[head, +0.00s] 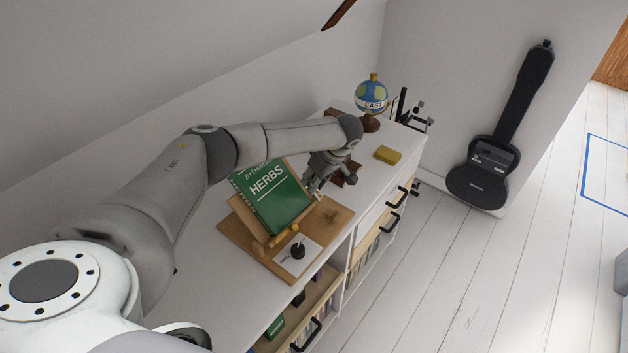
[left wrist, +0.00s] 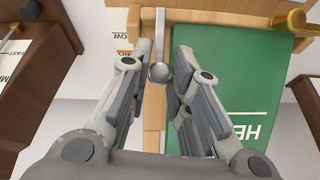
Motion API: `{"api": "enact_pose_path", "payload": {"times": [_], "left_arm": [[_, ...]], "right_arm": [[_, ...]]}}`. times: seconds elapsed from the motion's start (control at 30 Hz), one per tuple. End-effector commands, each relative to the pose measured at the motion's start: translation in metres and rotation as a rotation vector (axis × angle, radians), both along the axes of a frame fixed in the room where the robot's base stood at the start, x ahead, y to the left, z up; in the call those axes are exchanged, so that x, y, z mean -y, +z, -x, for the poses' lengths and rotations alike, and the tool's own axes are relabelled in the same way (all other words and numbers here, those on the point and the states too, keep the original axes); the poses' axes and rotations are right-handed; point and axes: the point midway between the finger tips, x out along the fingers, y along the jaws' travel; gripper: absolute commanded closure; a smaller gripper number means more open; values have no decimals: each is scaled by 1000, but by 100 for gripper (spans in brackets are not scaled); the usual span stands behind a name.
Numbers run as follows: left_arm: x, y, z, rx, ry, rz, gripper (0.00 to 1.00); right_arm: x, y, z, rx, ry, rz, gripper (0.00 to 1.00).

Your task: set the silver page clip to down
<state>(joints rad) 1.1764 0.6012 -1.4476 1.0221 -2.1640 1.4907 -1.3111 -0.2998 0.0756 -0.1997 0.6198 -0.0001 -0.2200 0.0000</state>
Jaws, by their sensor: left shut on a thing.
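The silver page clip (left wrist: 159,71) is a metal bar with a round knob, at the side of the wooden book stand (left wrist: 154,105) in the left wrist view. My left gripper (left wrist: 166,62) is shut on it, with a finger on each side of the knob. In the head view my left gripper (head: 315,178) is at the right edge of the green HERBS book (head: 272,197), which leans on the stand; the clip cannot be made out there. A small label (left wrist: 123,46) with the partly hidden letters "OW" shows beside the stand. My right gripper is not in view.
A white card (head: 299,257) with a round black object (head: 298,250) lies in front of the book. A globe (head: 371,98), a yellow block (head: 387,155) and a dark wooden object (head: 346,173) stand farther along the white desk. Black drawer handles (head: 391,222) stick out in front.

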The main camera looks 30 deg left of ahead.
Motion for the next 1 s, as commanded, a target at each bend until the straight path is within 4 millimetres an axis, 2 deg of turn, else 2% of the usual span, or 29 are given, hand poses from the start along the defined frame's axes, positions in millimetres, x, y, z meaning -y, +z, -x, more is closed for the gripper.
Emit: {"api": "enact_pose_path", "payload": {"times": [0.33, 0.63, 0.87, 1.0], "left_arm": [[0, 1, 4, 49, 45, 6, 100], [1, -2, 18, 204, 200, 18, 100], [3, -9, 31, 357, 355, 30, 100], [7, -13, 38, 453, 450, 39, 100]], "right_arm": [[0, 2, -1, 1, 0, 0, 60], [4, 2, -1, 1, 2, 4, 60], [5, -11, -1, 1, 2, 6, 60], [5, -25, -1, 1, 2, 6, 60]]}}
